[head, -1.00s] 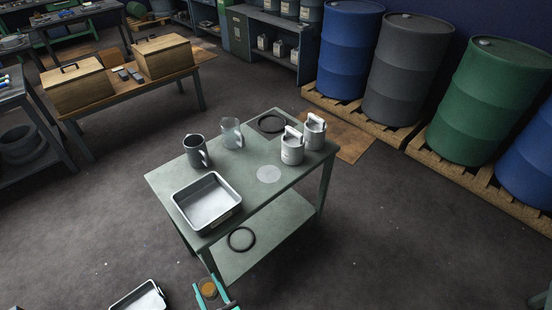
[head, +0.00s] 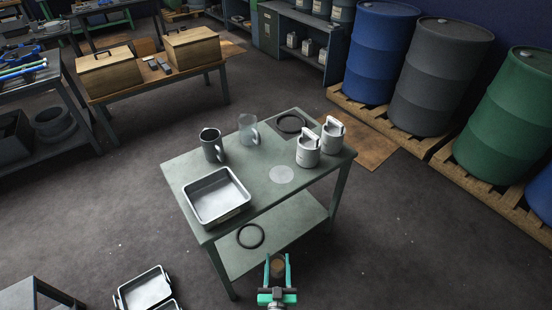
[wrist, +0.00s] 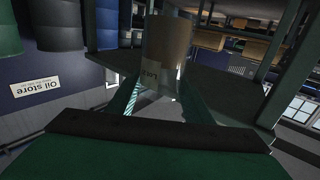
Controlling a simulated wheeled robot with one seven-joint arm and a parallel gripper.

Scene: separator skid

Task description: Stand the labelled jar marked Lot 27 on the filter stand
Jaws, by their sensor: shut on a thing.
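My gripper (head: 277,270) is shut on a small brownish jar (head: 277,266), held at the near side of the green table, apart from it. In the wrist view the jar (wrist: 167,48) stands between the teal fingers (wrist: 160,92). Its label shows dark lettering starting "Lot 2"; the rest is not readable. A green-grey table (head: 258,200) with a lower shelf stands in front of me. A pale round disc (head: 282,174) lies bare on its top near the right edge. I cannot tell for sure whether this is the filter stand.
On the table are a grey tray (head: 218,197), a dark jug (head: 211,145), a clear jug (head: 248,130), two white handled cans (head: 308,149) and a black ring (head: 291,122). Another ring (head: 250,236) is on the shelf. Trays (head: 146,288) stand low at left. Floor at right is clear.

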